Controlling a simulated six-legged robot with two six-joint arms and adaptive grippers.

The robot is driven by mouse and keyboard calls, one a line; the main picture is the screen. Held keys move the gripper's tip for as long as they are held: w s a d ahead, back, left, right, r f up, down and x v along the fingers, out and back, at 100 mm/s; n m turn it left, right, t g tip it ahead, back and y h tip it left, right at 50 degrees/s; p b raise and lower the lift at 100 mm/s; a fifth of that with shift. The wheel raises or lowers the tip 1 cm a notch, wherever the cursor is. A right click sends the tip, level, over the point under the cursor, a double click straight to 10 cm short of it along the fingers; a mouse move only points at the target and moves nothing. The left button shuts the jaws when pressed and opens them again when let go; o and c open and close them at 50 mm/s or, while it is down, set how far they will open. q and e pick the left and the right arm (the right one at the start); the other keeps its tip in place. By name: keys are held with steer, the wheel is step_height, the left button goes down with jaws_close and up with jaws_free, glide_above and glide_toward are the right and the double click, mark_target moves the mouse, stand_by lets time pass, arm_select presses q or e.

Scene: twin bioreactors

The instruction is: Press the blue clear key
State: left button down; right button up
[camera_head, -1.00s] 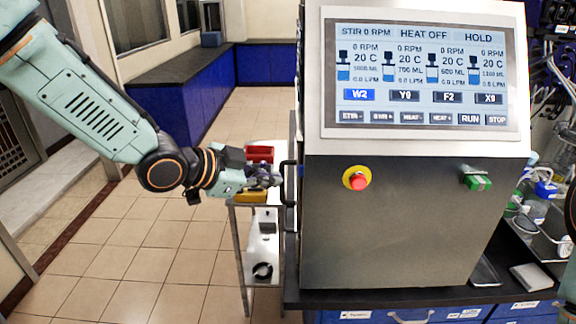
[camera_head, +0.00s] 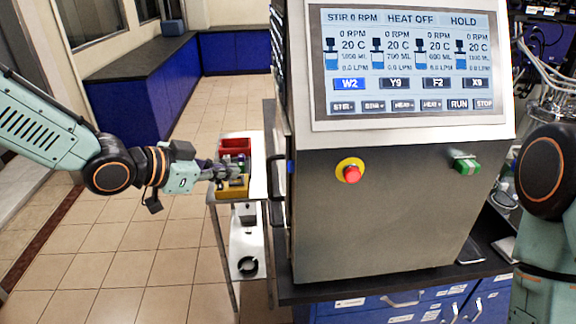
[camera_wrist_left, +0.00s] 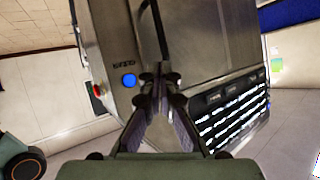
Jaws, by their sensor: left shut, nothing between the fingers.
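The blue key (camera_wrist_left: 128,80) is a round button on the metal side of the console, beneath a small dark label too blurred to read. In the head view only a sliver of blue (camera_head: 290,167) shows on the console's left edge. My left gripper (camera_head: 232,171) is shut and empty, left of the console (camera_head: 395,210) with a gap between them. In the left wrist view its fingertips (camera_wrist_left: 160,76) appear just right of the blue key; I see no contact. My right gripper is out of view; only part of my right arm shows at the right.
The console front has a lit screen (camera_head: 410,65), a red stop button on yellow (camera_head: 350,171) and a green switch (camera_head: 467,164). A black handle (camera_head: 278,178) stands out at its left side. A trolley with red (camera_head: 235,145) and yellow bins stands behind my left gripper.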

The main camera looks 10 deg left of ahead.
arm_select(q)
steer(key=shift+w+d, duration=0.4)
steer(key=shift+d, duration=0.95)
steer(key=shift+w+d, duration=0.45)
steer(key=shift+d, duration=0.95)
steer(key=shift+w+d, duration=0.4)
steer(key=shift+d, duration=0.95)
steer(key=shift+a, duration=0.1)
steer(key=shift+w+d, duration=0.15)
steer(key=shift+d, duration=0.3)
steer(key=shift+w+d, duration=0.1)
steer(key=shift+d, duration=0.25)
steer(key=shift+a, duration=0.1)
steer(key=shift+s+a, duration=0.25)
steer(key=shift+a, duration=0.5)
steer(key=shift+s+a, duration=0.25)
steer(key=shift+a, duration=0.55)
steer(key=shift+s+a, duration=0.2)
steer(key=shift+a, duration=0.65)
steer(key=shift+s+a, duration=0.25)
steer(key=shift+a, duration=0.55)
